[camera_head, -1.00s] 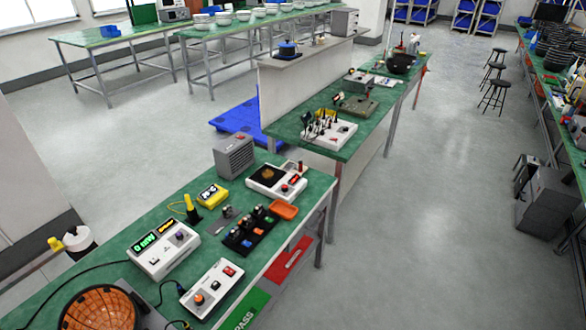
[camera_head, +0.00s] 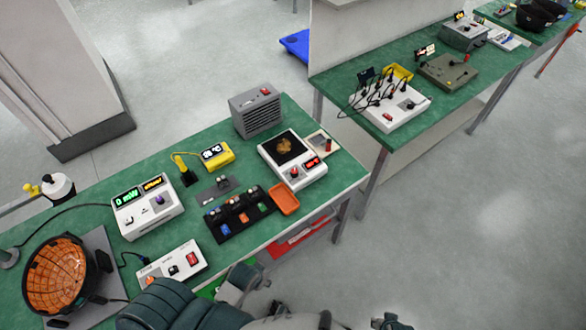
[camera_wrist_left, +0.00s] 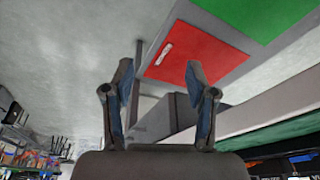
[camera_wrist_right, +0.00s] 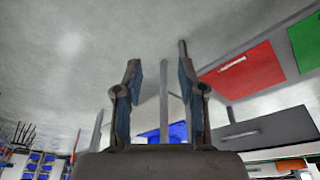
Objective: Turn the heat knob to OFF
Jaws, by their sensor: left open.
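The labels are too small to tell which knob is the heat knob. A white box (camera_head: 172,264) at the front edge of the green bench carries an orange knob (camera_head: 150,281), a dark knob and a red switch. A white hot-plate-like unit (camera_head: 291,160) farther back has a dark top and a red knob (camera_head: 294,171). My left gripper (camera_wrist_left: 160,75) is open and empty in its wrist view, below the bench top by a red drawer (camera_wrist_left: 196,52). My right gripper (camera_wrist_right: 160,70) is open and empty, pointing at the floor and bench underside. Neither touches a knob.
A meter with green digits (camera_head: 147,206), a black rack with coloured blocks (camera_head: 238,212), an orange tray (camera_head: 284,198), a yellow instrument (camera_head: 212,155) and a grey vented box (camera_head: 256,110) crowd the bench. An orange-lined bowl (camera_head: 62,277) stands front left. Floor at right is clear.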

